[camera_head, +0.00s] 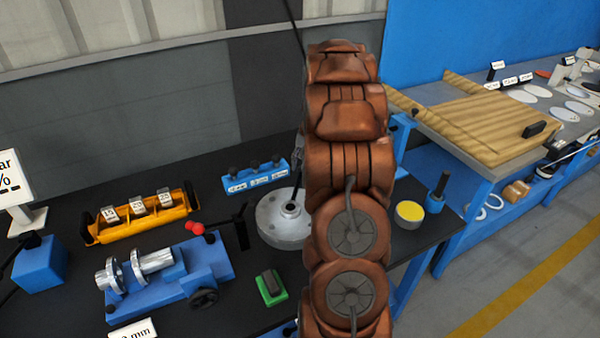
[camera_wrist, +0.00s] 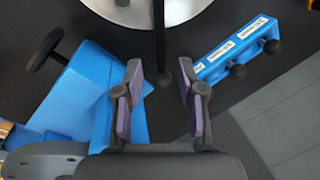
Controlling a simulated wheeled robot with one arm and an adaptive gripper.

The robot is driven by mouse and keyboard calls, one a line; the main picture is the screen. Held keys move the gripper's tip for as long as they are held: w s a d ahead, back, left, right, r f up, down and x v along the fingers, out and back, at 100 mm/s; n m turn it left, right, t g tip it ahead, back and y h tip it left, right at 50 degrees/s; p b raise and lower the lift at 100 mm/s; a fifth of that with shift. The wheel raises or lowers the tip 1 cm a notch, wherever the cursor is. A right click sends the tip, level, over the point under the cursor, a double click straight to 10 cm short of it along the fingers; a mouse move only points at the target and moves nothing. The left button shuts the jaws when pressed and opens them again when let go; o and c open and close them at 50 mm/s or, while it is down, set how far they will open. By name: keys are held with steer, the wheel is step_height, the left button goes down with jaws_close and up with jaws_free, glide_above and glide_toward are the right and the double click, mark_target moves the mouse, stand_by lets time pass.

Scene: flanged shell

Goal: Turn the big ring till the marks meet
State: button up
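The big ring is a silver flanged disc (camera_head: 283,232) on the black table, partly hidden behind my arm in the head view. In the wrist view its pale metal edge (camera_wrist: 190,12) shows at the top. A dark rod with a ball end (camera_wrist: 160,45) reaches from it toward the space between my fingers. My gripper (camera_wrist: 161,72) is open, with a purple-padded finger on either side of the rod's ball end, apart from it. The gripper is hidden in the head view. I cannot make out the marks in either view.
A blue labelled block with black knobs (camera_wrist: 235,48) lies close to the right finger; a blue fixture (camera_wrist: 85,85) is at left. The head view shows an orange rack (camera_head: 140,222), a blue vise-like fixture (camera_head: 170,285), a green block (camera_head: 271,288) and a yellow-topped can (camera_head: 409,214).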

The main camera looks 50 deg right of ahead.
mark_target(299, 178)
steer(key=shift+w+a+f+p, duration=0.1)
steer(key=shift+w+f+p, duration=0.1)
steer(key=shift+f, duration=0.5)
steer(key=shift+w+a+f+p, duration=0.1)
steer(key=shift+f+p, duration=0.1)
steer(key=shift+f, duration=0.5)
steer(key=shift+w+a+f+p, duration=0.1)
steer(key=shift+f+p, duration=0.1)
steer(key=shift+f, duration=0.5)
jaws_close()
